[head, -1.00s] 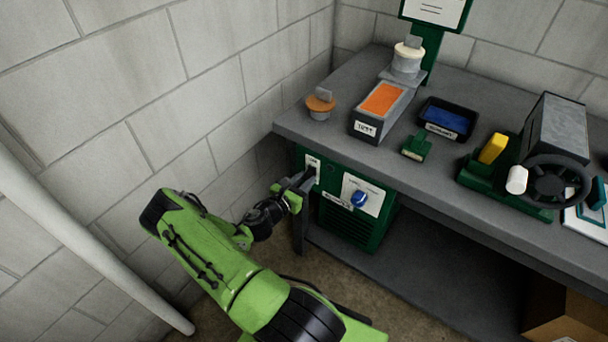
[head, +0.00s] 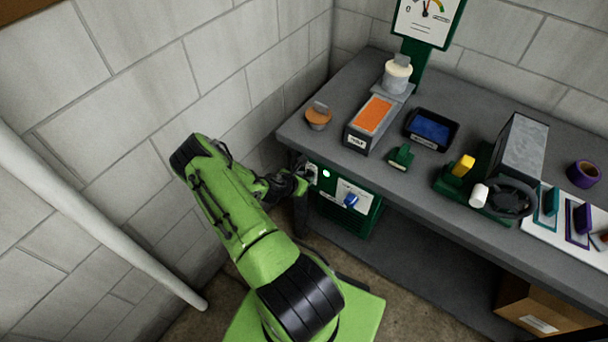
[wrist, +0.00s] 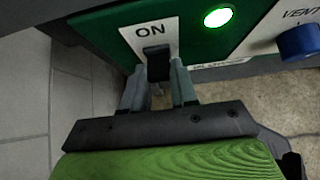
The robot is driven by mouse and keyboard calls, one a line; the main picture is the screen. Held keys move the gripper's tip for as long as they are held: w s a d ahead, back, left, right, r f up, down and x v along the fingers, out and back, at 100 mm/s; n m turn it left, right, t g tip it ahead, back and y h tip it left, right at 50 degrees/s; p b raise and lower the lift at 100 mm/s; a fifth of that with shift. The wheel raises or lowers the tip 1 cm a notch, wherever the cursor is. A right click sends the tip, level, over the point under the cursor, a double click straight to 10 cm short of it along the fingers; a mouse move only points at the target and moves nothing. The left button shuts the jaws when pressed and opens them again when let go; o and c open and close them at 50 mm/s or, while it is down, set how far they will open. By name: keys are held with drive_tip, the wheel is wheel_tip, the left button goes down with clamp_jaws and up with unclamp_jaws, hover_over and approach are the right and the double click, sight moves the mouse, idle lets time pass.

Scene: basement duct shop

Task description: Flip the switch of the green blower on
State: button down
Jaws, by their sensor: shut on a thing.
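The green blower (head: 345,218) stands under the bench, with a white panel and a blue knob on its front. In the wrist view its black switch (wrist: 157,62) sits on a white plate (wrist: 150,33) marked ON. A round light (wrist: 218,17) beside the plate glows bright green-white. My gripper (wrist: 158,78) is at the switch, its two grey fingers closed on either side of the black lever. In the head view my gripper (head: 303,180) is at the upper left of the blower front, and my arm hides part of the switch.
The grey bench (head: 420,170) overhangs the blower and carries a long box with an orange top (head: 372,114), a blue-filled tray (head: 431,130) and a hand-wheel machine (head: 510,165). A block wall and white pipe (head: 90,220) are at left. A cardboard box (head: 540,308) is under the bench.

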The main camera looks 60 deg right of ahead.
idle(0.3)
drive_tip(key=c, duration=0.9)
unclamp_jaws()
drive_tip(key=p+v, duration=0.1)
drive_tip(key=v, duration=1.4)
drive_tip(key=shift+a+r, duration=0.25)
drive_tip(key=shift+a, duration=0.1)
drive_tip(key=shift+w, duration=0.1)
